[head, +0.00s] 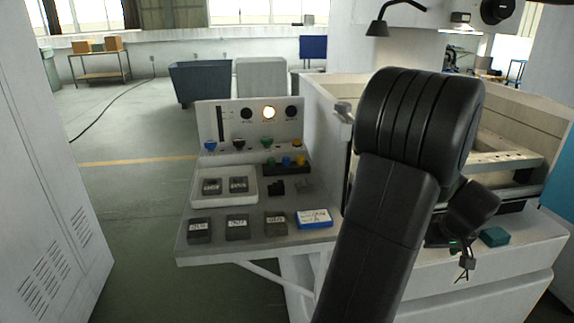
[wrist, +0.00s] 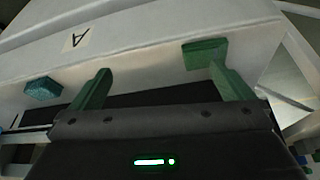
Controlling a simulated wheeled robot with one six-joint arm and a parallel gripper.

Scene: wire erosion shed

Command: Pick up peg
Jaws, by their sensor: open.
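A small teal block (head: 495,237) lies on the white ledge at the right in the head view. It is the likeliest peg, but its shape does not make this certain. It also shows at the left of the wrist view (wrist: 42,88), outside the fingers. My gripper (wrist: 150,66) is open, with its green fingers apart and nothing seen between them. In the head view my gripper (head: 465,263) is small and partly hidden by my arm, just left of the block and over the ledge near a label marked A (head: 463,275).
A grey console shelf (head: 200,250) at the left of my arm holds labelled dark blocks, a white tray (head: 196,200), a blue-and-white box (head: 314,218) and coloured knobs. A white machine tank (head: 320,110) rises behind the ledge. A tall cabinet (head: 45,160) stands at far left.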

